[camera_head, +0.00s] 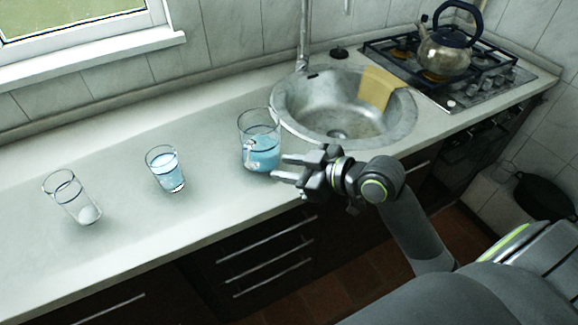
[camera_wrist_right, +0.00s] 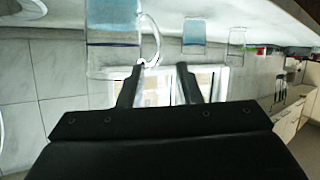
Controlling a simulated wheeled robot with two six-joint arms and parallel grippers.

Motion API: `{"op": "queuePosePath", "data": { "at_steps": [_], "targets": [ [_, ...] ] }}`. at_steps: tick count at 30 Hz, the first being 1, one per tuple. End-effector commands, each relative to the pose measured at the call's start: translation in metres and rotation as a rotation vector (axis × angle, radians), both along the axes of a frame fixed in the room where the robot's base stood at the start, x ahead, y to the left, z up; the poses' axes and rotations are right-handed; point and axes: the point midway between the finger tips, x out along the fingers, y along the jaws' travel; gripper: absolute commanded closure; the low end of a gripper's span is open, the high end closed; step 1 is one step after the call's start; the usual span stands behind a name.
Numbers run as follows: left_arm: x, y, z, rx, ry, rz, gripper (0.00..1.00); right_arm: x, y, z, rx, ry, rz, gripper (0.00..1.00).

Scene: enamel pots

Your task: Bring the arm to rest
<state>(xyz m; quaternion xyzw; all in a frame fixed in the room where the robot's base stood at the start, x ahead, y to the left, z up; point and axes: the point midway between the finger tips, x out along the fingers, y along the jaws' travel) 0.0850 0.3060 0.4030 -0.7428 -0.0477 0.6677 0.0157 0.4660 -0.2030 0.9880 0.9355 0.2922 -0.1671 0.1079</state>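My right gripper (camera_head: 281,167) comes in from the right, with its fingers apart and nothing seen between them. It is close to the right side of a clear glass jug (camera_head: 262,150) holding blue liquid. In the right wrist view, the open fingers (camera_wrist_right: 158,70) show with the jug (camera_wrist_right: 112,38) and its handle just beyond them; I cannot tell whether they touch. The jug stands upright on the counter (camera_head: 215,205). My left gripper is not in view.
A glass with blue liquid (camera_head: 167,170) and a glass with a white ball-like thing in its bottom (camera_head: 72,196) stand left of the jug. A steel sink (camera_head: 300,103) with a yellow cloth (camera_head: 377,88) lies behind my gripper. A kettle (camera_head: 445,52) sits on the hob.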

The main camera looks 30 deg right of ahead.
Motion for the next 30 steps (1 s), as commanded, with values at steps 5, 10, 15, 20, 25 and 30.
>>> {"op": "queuePosePath", "data": {
  "at_steps": [5, 10, 15, 20, 25, 30],
  "targets": [
    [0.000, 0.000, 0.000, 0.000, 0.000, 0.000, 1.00, 0.000, 0.000, 0.000, 0.000, 0.000, 0.000, 0.69],
    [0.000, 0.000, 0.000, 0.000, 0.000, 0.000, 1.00, -0.003, -0.002, -0.006, -0.006, 0.019, -0.013, 0.69],
    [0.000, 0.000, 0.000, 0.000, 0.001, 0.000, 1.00, -0.035, -0.020, -0.058, -0.053, 0.185, -0.142, 0.69],
    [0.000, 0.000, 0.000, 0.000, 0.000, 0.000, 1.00, -0.099, -0.052, -0.122, -0.132, 0.440, -0.364, 0.69],
    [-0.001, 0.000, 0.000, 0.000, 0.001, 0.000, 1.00, -0.167, -0.080, -0.160, -0.205, 0.655, -0.573, 0.69],
    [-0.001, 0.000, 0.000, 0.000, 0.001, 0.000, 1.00, -0.235, -0.101, -0.179, -0.271, 0.840, -0.769, 0.69]
  ]
}}
